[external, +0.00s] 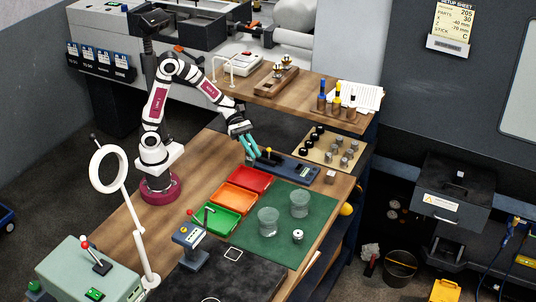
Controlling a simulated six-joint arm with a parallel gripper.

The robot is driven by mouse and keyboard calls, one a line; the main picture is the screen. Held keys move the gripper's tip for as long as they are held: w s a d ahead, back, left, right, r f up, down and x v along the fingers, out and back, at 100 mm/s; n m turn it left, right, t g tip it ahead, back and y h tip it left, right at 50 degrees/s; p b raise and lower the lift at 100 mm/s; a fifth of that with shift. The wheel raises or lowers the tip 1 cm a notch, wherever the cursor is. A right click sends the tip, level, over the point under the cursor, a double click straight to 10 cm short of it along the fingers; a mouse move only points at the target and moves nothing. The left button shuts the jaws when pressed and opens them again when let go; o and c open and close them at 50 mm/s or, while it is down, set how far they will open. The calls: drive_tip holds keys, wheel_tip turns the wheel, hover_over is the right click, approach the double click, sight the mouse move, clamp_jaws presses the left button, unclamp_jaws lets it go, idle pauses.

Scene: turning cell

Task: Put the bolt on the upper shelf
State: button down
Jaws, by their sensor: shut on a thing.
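My gripper (251,150), with teal fingers, is low over the bench at the left end of a dark blue-grey device (296,170). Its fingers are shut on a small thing. The held thing is too small and too covered by the fingers to tell if it is the bolt. Several grey metal pieces (348,153) stand on a tan board at the right; I cannot tell whether one is a bolt. The upper shelf (310,92) is a raised wooden board behind the bench, above and to the right of my gripper.
A wooden block with brass parts (276,79), a white scale-like device (243,63) and a rack of coloured-handled tools (336,106) stand on the shelf. A yellow-tipped peg (269,151) is close beside my fingers. Red, orange and green trays (241,200) are in front.

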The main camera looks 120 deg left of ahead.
drive_tip(key=s+a+f+m+g+h, duration=0.25)
drive_tip(key=s+a+f, duration=0.3)
drive_tip(key=f, duration=0.35)
drive_tip(key=s+f+m+g+h, duration=0.2)
drive_tip(key=s+f, duration=0.2)
drive_tip(key=s, duration=0.4)
drive_tip(key=s+f+m+g+h, duration=0.1)
drive_tip(key=s+f+m+g, duration=0.2)
drive_tip(key=s+f, duration=0.35)
drive_tip(key=shift+t, duration=0.25)
drive_tip(key=shift+w+d+f, duration=0.3)
drive_tip(key=shift+w+d, duration=1.45)
drive_tip(key=shift+d, duration=3.15)
drive_tip(key=shift+w+d+f, duration=0.35)
drive_tip(key=shift+w+d, duration=1.4)
drive_tip(key=shift+d, duration=3.1)
drive_tip(key=shift+w+d+f, duration=0.3)
drive_tip(key=shift+w+d, duration=1.45)
drive_tip(key=shift+d, duration=3.15)
drive_tip(key=c, duration=1.3)
unclamp_jaws()
drive_tip(key=shift+f+n, duration=0.15)
drive_tip(key=shift+n, duration=0.1)
drive_tip(key=o, duration=0.4)
